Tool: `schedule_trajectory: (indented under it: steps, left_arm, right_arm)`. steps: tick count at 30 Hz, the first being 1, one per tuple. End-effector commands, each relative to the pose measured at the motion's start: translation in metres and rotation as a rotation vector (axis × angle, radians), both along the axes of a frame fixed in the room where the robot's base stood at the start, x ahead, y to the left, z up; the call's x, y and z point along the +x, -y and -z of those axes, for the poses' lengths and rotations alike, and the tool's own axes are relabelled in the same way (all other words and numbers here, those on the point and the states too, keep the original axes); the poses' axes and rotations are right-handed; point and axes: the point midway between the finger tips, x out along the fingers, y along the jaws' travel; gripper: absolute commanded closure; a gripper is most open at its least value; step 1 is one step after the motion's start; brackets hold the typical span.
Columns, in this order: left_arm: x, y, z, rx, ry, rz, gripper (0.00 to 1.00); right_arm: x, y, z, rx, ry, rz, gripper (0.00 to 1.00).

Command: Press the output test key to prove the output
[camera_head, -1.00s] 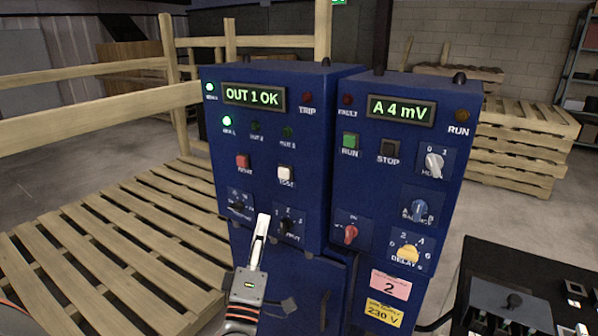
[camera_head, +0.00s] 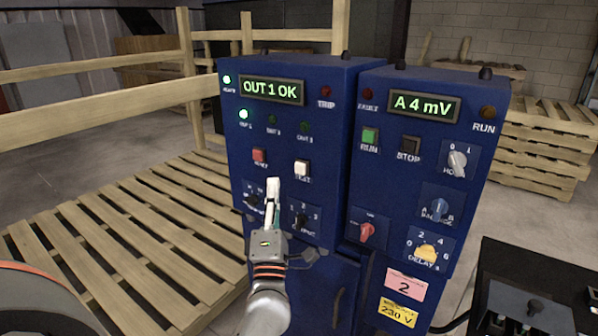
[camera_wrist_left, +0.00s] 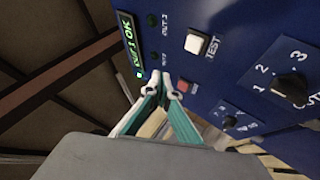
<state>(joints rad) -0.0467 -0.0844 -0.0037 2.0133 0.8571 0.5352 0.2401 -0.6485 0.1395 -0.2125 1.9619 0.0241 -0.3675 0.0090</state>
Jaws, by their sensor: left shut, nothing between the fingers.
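The white output test key (camera_head: 302,169), labelled TEST, is on the left blue cabinet (camera_head: 335,150), right of a red key (camera_head: 260,156). It also shows in the left wrist view (camera_wrist_left: 197,42). The display (camera_head: 272,90) above reads "OUT 1 OK", with a green lamp (camera_head: 244,114) lit below its left end. My left gripper (camera_head: 273,182) is shut and empty, in front of the panel, below and left of the test key. In the left wrist view its fingertips (camera_wrist_left: 159,80) are together and apart from the key. My right gripper is not in view.
The output selector knob (camera_head: 301,219) is below the test key, and another dark knob (camera_head: 254,199) is behind my left fingers. The right cabinet has a display (camera_head: 424,106) reading "A 4 mV", keys and knobs. Wooden pallets (camera_head: 150,230) and a fence stand left.

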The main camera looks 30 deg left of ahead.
Motion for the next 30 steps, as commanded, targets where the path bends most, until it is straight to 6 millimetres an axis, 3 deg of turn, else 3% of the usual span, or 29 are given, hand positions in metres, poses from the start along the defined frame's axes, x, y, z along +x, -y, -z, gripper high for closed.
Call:
schedule_trajectory:
  steps: [9,15,30]
  left_arm:
    - [0.043,0.004,0.001,-0.001,0.000,0.001,1.00]
    - [0.060,0.005,0.000,-0.001,0.000,0.001,1.00]
    - [0.066,0.005,0.000,0.000,0.000,0.000,1.00]
  right_arm:
    - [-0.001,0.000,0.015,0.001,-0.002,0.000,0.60]
    - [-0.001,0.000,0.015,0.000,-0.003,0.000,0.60]
    - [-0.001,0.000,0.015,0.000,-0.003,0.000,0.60]
